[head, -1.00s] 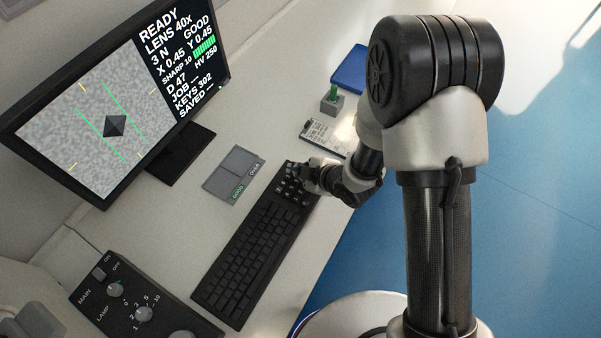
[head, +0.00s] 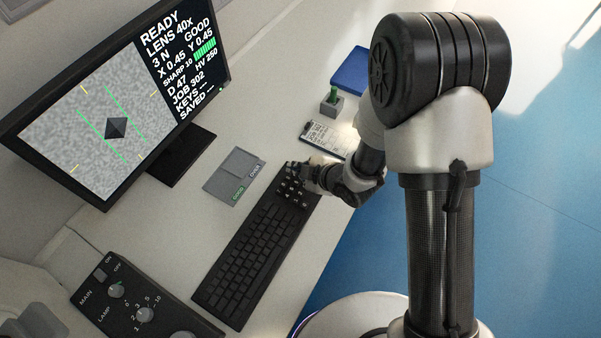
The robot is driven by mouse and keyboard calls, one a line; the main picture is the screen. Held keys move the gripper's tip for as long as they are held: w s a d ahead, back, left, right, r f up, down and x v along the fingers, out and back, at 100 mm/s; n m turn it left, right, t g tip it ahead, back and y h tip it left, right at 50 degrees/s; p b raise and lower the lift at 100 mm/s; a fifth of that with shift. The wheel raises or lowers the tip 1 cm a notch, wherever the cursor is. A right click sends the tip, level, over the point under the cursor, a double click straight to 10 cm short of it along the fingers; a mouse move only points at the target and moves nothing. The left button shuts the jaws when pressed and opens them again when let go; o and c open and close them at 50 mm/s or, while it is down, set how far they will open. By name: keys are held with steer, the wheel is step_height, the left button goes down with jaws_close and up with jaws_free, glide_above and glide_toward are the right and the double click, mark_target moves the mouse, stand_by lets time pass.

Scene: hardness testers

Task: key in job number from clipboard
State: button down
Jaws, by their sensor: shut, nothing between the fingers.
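The black keyboard (head: 250,250) lies on the bench in front of the monitor. My gripper (head: 308,177) is shut and empty at the keyboard's far end, over the number keys; I cannot tell whether it touches a key. The arm hides part of that end. The clipboard (head: 322,139) lies just beyond, with a paper headed by a job number that seems to read 302. The monitor (head: 110,100) shows READY, LENS 40x, D 47, HV 250, JOB 302, and dashes after KEYS and SAVED. Its left part shows a dark diamond between green lines.
A grey two-part tray (head: 235,172) with GOOD and OVER labels lies between monitor and keyboard. A small grey block with a green peg (head: 332,103) and a blue pad (head: 351,70) lie farther back. A control box with MAIN and LAMP knobs (head: 140,305) stands front left.

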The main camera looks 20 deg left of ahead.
steer(key=shift+r+p, duration=1.65)
steer(key=shift+r, duration=0.85)
